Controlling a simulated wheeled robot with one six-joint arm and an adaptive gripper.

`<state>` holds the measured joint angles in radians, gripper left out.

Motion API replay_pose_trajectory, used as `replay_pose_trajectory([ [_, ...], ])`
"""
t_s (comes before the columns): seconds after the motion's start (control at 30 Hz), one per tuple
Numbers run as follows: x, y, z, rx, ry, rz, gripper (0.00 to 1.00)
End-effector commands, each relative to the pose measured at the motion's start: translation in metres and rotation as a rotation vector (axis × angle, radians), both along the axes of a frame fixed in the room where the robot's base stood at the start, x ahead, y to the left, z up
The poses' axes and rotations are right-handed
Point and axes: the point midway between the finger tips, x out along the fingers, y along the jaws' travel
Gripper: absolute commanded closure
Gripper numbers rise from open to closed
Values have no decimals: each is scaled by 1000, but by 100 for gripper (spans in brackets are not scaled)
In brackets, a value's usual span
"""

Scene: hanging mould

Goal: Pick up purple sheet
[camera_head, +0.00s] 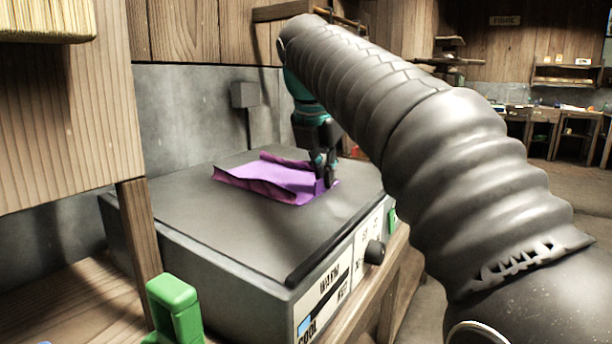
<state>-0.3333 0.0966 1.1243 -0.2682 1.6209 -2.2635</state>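The purple sheet (268,180) lies on the flat dark top of a grey box-shaped machine (260,235). Its far and left edges are curled up. My gripper (326,182) points down at the sheet's right end, with its fingertips at or touching the purple material. The fingers look close together, but I cannot tell whether they grip the sheet. Part of the sheet's right end is hidden behind the fingers.
The machine's front has a dial (374,252) and a label panel (322,297). A green handle-like object (174,308) stands at the front left. A wooden post and panel (75,125) rise at the left. The machine top in front of the sheet is clear.

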Motion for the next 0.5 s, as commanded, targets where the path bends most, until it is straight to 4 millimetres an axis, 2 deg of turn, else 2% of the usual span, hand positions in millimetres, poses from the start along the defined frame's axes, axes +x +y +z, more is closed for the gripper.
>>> replay_pose_trajectory([
  [0.17,0,0,13,1,-3,0,100],
  [0.37,1,0,48,1,-4,-1,100],
  [0.5,6,-34,62,0,-3,-9,100],
])
